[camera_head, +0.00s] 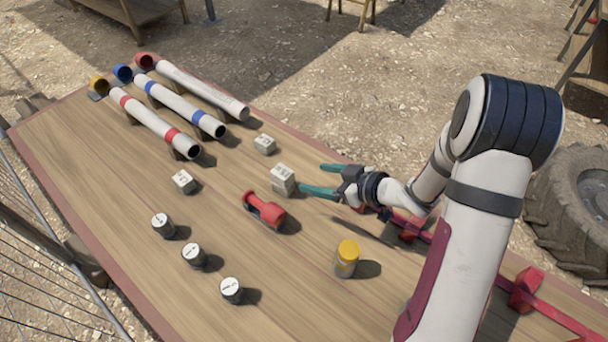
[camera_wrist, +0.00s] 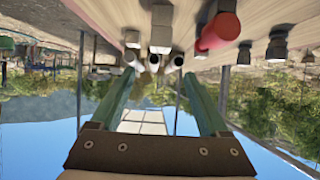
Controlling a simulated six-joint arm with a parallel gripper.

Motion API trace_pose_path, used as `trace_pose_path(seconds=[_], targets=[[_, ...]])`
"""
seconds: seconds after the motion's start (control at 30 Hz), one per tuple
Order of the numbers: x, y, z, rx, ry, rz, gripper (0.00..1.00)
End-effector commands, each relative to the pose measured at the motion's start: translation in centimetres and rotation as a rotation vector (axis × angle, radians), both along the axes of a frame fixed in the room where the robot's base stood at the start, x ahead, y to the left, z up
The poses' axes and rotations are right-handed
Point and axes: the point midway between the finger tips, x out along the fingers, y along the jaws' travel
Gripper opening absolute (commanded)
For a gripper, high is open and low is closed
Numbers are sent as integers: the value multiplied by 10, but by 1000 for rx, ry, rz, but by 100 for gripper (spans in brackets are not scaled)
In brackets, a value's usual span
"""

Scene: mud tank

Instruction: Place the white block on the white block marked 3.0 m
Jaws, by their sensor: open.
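Pale blocks stand on the wooden table: a small one (camera_head: 265,144) toward the back, one (camera_head: 183,181) at the left, and a taller one (camera_head: 283,180) in the middle. The taller one looks like two blocks stacked, but the seam is hard to make out. Their markings are too small to read, so I cannot tell which is marked 3.0 m. My gripper (camera_head: 316,179) is open and empty, its green fingers just right of the tall block, apart from it. In the wrist view, which is upside down, the tall block (camera_wrist: 161,17) shows beyond my open fingers (camera_wrist: 160,74).
A red object (camera_head: 265,210) lies close in front of the tall block. A yellow-topped cylinder (camera_head: 346,259) stands nearer. Dark cylinders with white tops (camera_head: 194,256) line the front left. Banded tubes (camera_head: 180,104) lie at the back left.

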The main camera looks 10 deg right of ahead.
Motion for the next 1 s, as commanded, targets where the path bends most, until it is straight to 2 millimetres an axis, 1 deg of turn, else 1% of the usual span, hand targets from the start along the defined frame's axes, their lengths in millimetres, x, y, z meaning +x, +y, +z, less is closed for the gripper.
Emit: trace_pose_path(seconds=[0.07, 0.13, 0.17, 0.2, 0.23, 0.27, 0.3, 0.33, 0.37, 0.4, 0.43, 0.47, 0.5, 0.6, 0.63, 0.7, 0.77, 1.0], targets=[[2, -8, 5, -29, 5, -38, 79], [13, -27, 17, -119, 25, -165, 79], [17, -40, 25, -171, 42, -248, 79], [17, -59, 38, -241, 78, -382, 79], [11, -73, 49, -286, 116, -489, 79], [-1, -86, 59, -320, 166, -598, 79], [-24, -97, 71, -348, 246, -733, 79], [-46, -101, 77, -352, 319, -824, 79], [-71, -101, 83, -345, 398, -904, 79], [-106, -94, 87, -324, 514, -988, 79], [-134, -84, 88, -297, 607, -1035, 79], [-160, -72, 90, -268, 698, -1067, 79], [-192, -53, 91, -225, 816, -1089, 79], [-254, -7, 96, -127, 1057, -1081, 79], [-267, 4, 98, -106, 1108, -1071, 79], [-287, 21, 102, -71, 1191, -1049, 79], [-294, 27, 104, -59, 1224, -1040, 79], [-296, 28, 104, -56, 1233, -1041, 79]])
